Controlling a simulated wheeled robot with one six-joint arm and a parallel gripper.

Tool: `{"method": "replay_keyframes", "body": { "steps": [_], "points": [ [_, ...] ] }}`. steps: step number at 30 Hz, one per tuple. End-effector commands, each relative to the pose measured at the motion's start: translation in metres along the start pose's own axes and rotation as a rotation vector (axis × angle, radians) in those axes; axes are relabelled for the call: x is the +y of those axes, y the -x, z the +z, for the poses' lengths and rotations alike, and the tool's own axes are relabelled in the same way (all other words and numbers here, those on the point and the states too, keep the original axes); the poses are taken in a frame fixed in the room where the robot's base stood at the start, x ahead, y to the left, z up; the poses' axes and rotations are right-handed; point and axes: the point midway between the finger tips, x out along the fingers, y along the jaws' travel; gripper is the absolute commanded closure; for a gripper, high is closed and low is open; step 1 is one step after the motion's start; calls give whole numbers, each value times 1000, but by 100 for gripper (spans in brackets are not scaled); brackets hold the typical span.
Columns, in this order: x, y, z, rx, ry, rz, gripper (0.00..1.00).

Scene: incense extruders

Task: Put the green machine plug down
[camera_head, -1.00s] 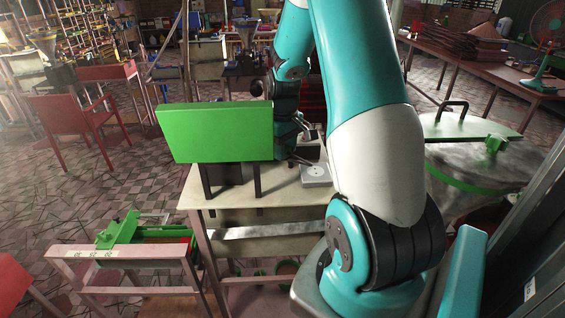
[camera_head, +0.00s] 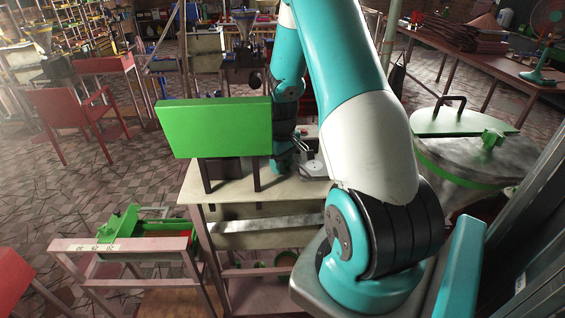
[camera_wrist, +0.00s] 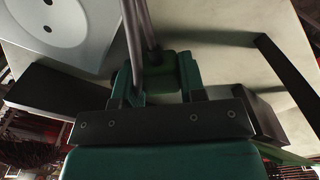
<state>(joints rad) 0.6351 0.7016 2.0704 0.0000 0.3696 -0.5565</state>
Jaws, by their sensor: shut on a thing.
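The green machine plug (camera_wrist: 158,76) sits between the two fingers of my gripper (camera_wrist: 160,70) in the wrist view. My gripper is shut on it, and two dark cables run up from it. The pale table top shows behind the plug; I cannot tell whether the plug touches it. A light grey socket plate (camera_wrist: 70,32) with dark holes is at the upper left of the wrist view, apart from the plug. It also shows on the table in the head view (camera_head: 314,168).
An upright green panel (camera_head: 215,128) on dark legs stands on the pale work table (camera_head: 240,188), left of my arm. A round metal drum (camera_head: 475,165) with a green lid is on the right. A pink frame (camera_head: 120,244) with a green device stands at the lower left.

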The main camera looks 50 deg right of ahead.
Motion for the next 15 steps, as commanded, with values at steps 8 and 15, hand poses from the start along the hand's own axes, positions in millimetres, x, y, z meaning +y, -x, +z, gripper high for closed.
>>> {"method": "replay_keyframes", "body": {
  "steps": [8,15],
  "points": [
    [0,-6,0,0,0,0,51],
    [0,-5,0,0,0,0,37]
  ]
}}
